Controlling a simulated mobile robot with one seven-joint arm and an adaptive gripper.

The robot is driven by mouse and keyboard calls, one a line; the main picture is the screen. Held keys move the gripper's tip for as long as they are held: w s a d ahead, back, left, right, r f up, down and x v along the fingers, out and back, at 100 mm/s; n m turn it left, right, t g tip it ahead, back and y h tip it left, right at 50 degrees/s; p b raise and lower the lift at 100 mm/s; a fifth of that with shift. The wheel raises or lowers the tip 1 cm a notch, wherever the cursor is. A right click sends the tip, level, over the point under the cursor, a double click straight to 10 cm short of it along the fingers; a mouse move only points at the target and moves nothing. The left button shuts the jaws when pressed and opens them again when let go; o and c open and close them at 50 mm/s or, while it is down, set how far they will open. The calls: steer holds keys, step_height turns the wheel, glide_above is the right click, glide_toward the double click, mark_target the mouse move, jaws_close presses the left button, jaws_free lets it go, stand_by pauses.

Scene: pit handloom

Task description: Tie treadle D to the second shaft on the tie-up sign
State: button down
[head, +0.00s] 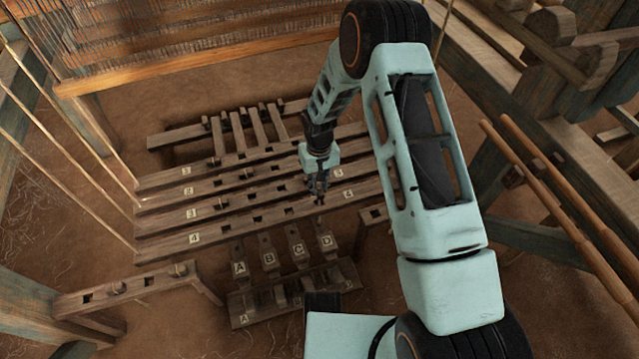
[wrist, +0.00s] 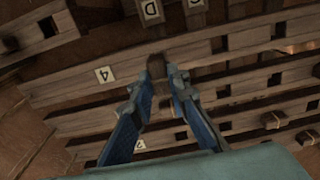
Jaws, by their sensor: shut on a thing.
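My gripper (head: 320,197) hangs over the right part of the shaft bars. In the wrist view its blue fingers (wrist: 160,72) are shut on a small dark wooden peg (wrist: 156,66), which shows over the shaft bar marked 4. Whether the peg touches that bar I cannot tell. Treadle D (head: 326,243) is the rightmost of the lettered treadles, below the bars; its plate also shows in the wrist view (wrist: 150,9). The second shaft bar, marked 2 (head: 188,191), lies between bars 1 (head: 186,171) and 3 (head: 191,214). I cannot make out a tie-up sign.
Bar 4 (head: 194,239) lies nearest the treadles. Treadles A (head: 239,268), B (head: 268,258) and C (head: 298,249) stand left of D. A slotted rail (head: 130,285) with pegs is at lower left. Cords run down at left; orange-brown poles (head: 540,185) slant at right.

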mark_target(319, 196)
steer(key=shift+f+b, duration=1.7)
steer(key=shift+f, duration=0.8)
steer(key=c, duration=1.8)
jaws_free()
steer(key=shift+o, duration=0.2)
step_height(319, 196, up, 12)
steer(key=shift+r, duration=0.1)
